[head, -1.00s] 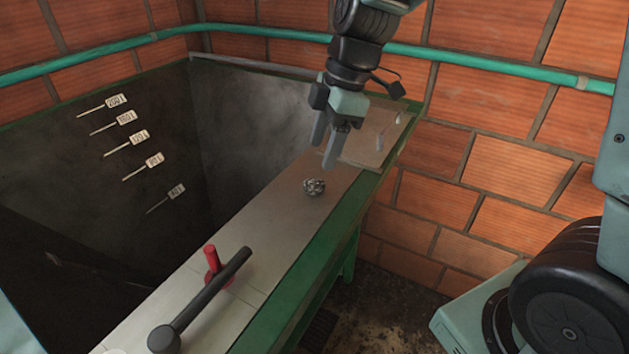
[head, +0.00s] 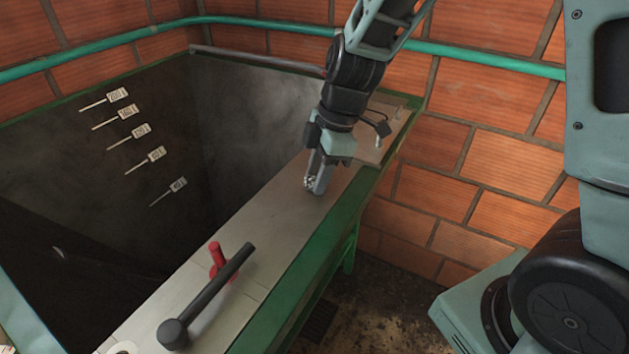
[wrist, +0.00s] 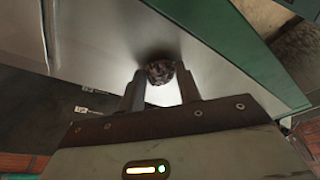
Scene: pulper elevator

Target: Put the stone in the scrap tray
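The stone (head: 309,184) is a small, rough, dark grey lump on the pale metal ledge (head: 262,215). My gripper (head: 317,186) is lowered to the ledge with its fingers pointing down at the stone, and it partly hides the stone in the head view. In the wrist view the stone (wrist: 160,72) sits at the fingertips, between the two fingers (wrist: 161,88), with a bright gap below it. The fingers look apart and not closed on it. A flat tan tray (head: 397,121), likely the scrap tray, lies at the ledge's far end, partly hidden by my gripper.
A black lever (head: 208,297) and a red handle (head: 218,260) stand on the near ledge. A deep dark tank (head: 120,190) with level marks opens to the left. A green frame edge (head: 300,260) and a brick wall (head: 500,220) are on the right.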

